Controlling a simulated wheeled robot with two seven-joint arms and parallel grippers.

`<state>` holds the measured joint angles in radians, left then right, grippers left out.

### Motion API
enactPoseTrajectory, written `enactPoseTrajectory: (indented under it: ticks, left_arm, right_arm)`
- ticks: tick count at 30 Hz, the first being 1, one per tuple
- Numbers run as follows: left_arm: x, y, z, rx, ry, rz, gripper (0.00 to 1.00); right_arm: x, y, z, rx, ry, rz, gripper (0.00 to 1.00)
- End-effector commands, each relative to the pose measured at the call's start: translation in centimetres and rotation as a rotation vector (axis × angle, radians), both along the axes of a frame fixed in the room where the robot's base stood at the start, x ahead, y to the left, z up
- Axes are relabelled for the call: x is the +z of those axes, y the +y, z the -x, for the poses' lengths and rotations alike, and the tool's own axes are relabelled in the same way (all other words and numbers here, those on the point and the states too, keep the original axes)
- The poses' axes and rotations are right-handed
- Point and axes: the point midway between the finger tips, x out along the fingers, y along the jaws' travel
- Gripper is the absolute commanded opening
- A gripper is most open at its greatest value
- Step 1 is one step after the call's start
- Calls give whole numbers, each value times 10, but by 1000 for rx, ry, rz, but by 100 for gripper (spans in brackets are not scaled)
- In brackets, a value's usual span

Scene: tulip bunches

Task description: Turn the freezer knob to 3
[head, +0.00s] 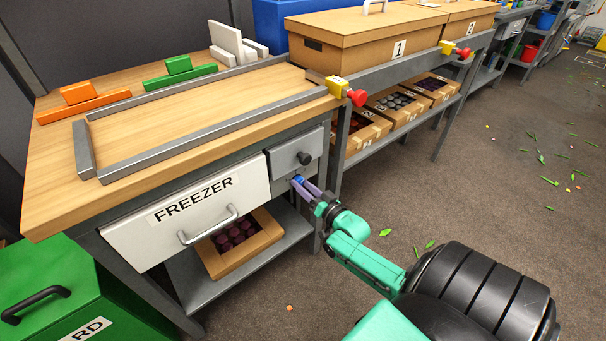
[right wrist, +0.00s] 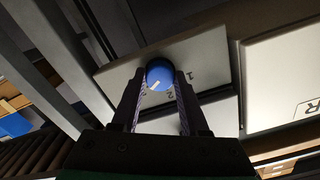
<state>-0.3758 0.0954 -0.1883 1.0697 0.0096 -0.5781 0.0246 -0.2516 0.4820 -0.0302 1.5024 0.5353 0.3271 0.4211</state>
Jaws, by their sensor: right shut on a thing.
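The white freezer drawer (head: 150,222) with its FREEZER label is under the wooden workbench, and looks shut. The blue freezer knob (right wrist: 159,74) is on a pale panel and sits between the fingertips of my right gripper (right wrist: 160,80). The digits 1 and 2 show beside it in the right wrist view; any other digits are hidden or too dark to read. The knob's white mark points to the lower left there. In the head view, my right gripper (head: 300,184) reaches the blue knob below the grey box with a black knob (head: 304,158). My left gripper is out of view.
A grey metal frame (head: 200,127) lies on the bench top (head: 55,165). A box of dark round things (head: 268,240) is on the shelf below. A green bin (head: 60,290) stands at the lower left. The floor to the right is mostly clear, with scattered leaves.

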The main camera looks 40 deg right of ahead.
Motion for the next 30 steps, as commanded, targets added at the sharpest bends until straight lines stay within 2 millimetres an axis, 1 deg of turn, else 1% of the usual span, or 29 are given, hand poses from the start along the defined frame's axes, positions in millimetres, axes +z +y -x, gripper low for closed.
enactPoseTrajectory:
  ticks: [10,11,12,13,21,24,27,29,30]
  left_arm:
    - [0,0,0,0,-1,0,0]
    - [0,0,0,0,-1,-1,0]
    - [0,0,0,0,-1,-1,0]
    - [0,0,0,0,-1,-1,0]
    - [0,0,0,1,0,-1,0]
    - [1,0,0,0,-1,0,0]
    - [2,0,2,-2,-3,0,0]
    - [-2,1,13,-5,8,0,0]
    - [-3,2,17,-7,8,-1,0]
  right_arm:
    - [-1,0,0,0,2,-7,0]
    - [-1,0,0,0,2,-7,48]
    - [-1,0,0,0,2,-7,63]
    - [-1,0,0,0,2,-7,74]
    - [0,0,0,0,1,-5,74]
    - [-1,0,3,0,2,-5,74]
    - [0,1,14,0,5,-5,74]
    - [0,1,25,0,6,-5,74]
    - [1,1,35,0,7,-6,74]
